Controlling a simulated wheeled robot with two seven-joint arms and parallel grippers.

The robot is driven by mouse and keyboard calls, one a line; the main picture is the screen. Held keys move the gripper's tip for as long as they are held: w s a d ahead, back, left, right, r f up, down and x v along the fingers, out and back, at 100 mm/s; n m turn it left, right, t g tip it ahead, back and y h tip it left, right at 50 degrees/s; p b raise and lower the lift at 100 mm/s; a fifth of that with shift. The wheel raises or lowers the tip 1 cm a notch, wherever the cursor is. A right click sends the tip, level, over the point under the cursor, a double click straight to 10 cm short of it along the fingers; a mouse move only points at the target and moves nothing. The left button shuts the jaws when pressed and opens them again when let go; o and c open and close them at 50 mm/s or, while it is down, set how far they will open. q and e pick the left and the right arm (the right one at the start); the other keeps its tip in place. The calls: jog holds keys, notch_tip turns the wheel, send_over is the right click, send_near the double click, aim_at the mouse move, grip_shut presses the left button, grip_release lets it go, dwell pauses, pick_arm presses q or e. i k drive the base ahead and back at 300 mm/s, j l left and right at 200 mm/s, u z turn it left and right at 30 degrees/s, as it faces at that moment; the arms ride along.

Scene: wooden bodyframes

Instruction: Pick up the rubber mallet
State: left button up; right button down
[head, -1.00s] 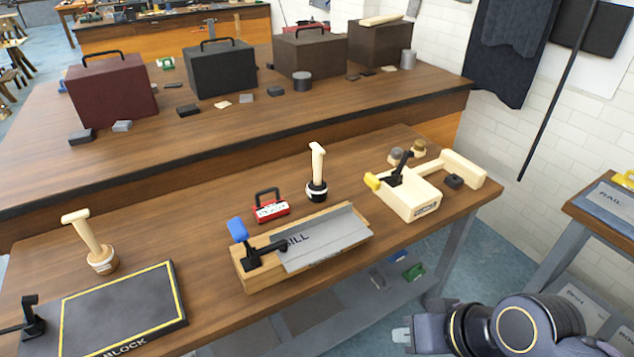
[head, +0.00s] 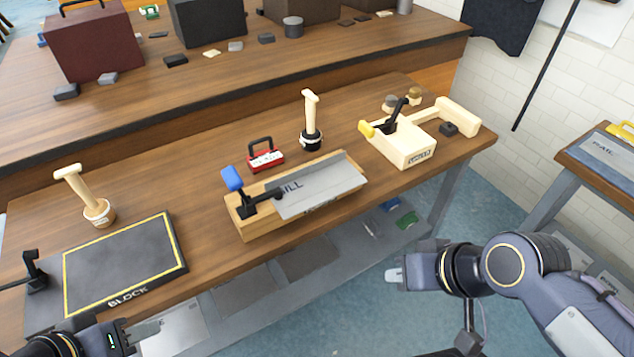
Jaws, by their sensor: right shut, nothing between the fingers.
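A mallet with a black head and pale wooden handle (head: 311,138) stands head down, handle up, on the workbench behind the grey SILL plate. It looks like the rubber mallet. A second mallet with a pale head (head: 98,212) stands the same way at the left, behind the black BLOCK pad. My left gripper (head: 147,331) is low at the bottom left, in front of the pad and well away from both mallets. Its finger gap is unclear. My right gripper (head: 394,276) is shut and empty in front of the bench, away from the mallets.
A wooden fixture with a blue-handled clamp (head: 240,205) holds the SILL plate (head: 318,188) in front of the black-headed mallet. A red case (head: 265,157) stands to that mallet's left. A pale wooden fixture (head: 405,148) is at its right. Bare bench lies between pad and SILL fixture.

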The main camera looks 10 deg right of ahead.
aim_at(311, 137)
jog(key=i+l+u, duration=0.35)
jog(key=l+u, duration=0.15)
jog(key=l, duration=0.15)
jog(key=i+l+u, duration=0.1)
jog(key=l+u, duration=0.15)
jog(key=l, duration=0.15)
jog(key=i+l+u, duration=0.1)
jog(key=l+u, duration=0.2)
jog(key=l, duration=0.1)
